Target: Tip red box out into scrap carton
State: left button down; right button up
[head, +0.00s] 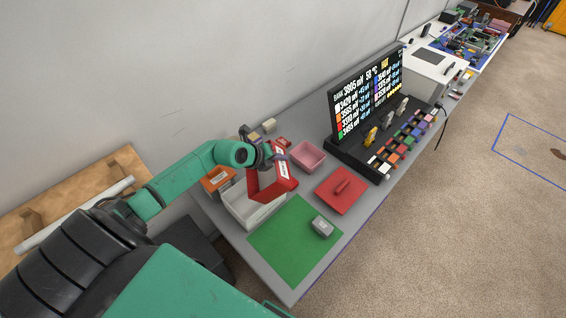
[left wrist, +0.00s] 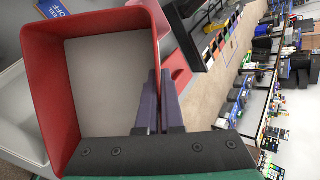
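My left gripper (head: 266,157) is shut on one wall of the red box (head: 272,183) and holds it raised and tilted. The two dark fingers (left wrist: 160,105) pinch that wall near the rim in the left wrist view, where the red box (left wrist: 48,85) shows its open side and a plain pale inside with no loose pieces visible. The pale open carton (head: 238,212) stands on the table under the red box, which hides part of its opening. Its edge shows at the left of the left wrist view (left wrist: 20,115). The right gripper is not in view.
A green mat (head: 280,248) with a small grey block (head: 322,227) lies in front. A red lid with a handle (head: 340,192) and a pink tray (head: 307,155) are to the right. An orange box (head: 217,180) is at the left. A display (head: 365,95) stands behind.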

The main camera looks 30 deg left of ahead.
pick_arm(q)
jog(key=shift+a+f+n+t+h+b, duration=0.1)
jog(key=shift+a+n+t+h+b, duration=0.25)
jog(key=shift+t+h+b, duration=0.4)
jog(key=b, duration=0.3)
jog(key=s+t+h+b, duration=0.1)
jog(key=b, duration=0.2)
jog(key=shift+s+a+r, duration=0.2)
jog(key=shift+a+r, duration=0.05)
jog(key=shift+a, duration=0.1)
jog(key=b, duration=0.2)
jog(key=a+t+b, duration=0.1)
jog(key=b, duration=0.1)
jog(key=shift+s+n+h+b, duration=0.2)
jog(key=shift+n+h+b, duration=0.15)
jog(key=shift+b, duration=0.05)
jog(key=s+a+n+t+h+b, duration=0.3)
jog(key=s+a+n+t+b, duration=0.2)
jog(key=b, duration=1.4)
jog(key=s+a+t, duration=0.1)
jog(key=a+t, duration=0.2)
jog(key=t, duration=0.1)
jog(key=shift+s+r+t+h, duration=0.25)
jog(key=shift+t+h, duration=0.1)
jog(key=shift+h, duration=0.05)
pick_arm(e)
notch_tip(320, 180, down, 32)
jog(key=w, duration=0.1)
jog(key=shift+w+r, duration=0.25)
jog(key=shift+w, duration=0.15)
